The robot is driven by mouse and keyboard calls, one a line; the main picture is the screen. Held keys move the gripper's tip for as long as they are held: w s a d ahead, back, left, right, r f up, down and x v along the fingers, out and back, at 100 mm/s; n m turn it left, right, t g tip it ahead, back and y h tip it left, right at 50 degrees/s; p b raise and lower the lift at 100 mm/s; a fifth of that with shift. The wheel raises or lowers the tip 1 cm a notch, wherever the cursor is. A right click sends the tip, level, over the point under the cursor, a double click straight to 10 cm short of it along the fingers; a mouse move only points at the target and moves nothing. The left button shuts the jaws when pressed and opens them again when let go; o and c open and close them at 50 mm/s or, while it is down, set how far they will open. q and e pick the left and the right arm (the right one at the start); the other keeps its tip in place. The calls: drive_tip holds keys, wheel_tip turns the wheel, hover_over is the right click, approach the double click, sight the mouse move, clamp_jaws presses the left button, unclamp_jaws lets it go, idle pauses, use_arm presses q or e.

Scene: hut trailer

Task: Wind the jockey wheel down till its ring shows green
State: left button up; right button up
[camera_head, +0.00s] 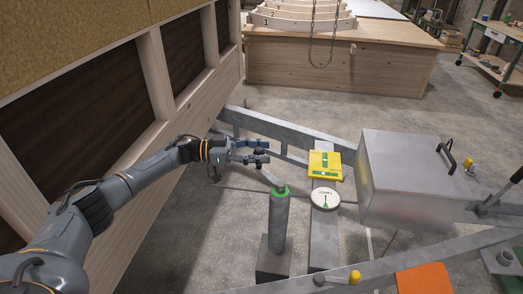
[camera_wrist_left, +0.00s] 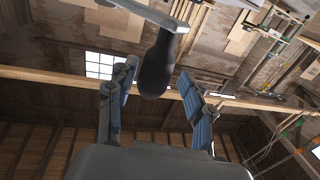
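The jockey wheel's grey post (camera_head: 278,225) stands upright on the trailer frame, with a bright green ring (camera_head: 280,191) around its top. A pale crank arm (camera_head: 269,175) runs from the top up and left toward my left gripper (camera_head: 264,152). The crank's black handle (camera_wrist_left: 157,65) hangs between the two fingers of my left gripper (camera_wrist_left: 160,95) in the left wrist view. The fingers are spread, with gaps visible beside the handle, so it is not clamped. In the head view the handle is not clearly seen. My right gripper is in neither view.
A white round dial (camera_head: 325,198) and a yellow-green block (camera_head: 325,165) sit right of the post. A grey metal box (camera_head: 405,180) stands further right. An orange pad (camera_head: 424,280) lies at the front. The wooden hut wall (camera_head: 150,75) is close behind my left arm.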

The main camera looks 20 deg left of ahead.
use_arm(q)
drive_tip(key=v, duration=1.1)
drive_tip(key=shift+a, duration=0.4)
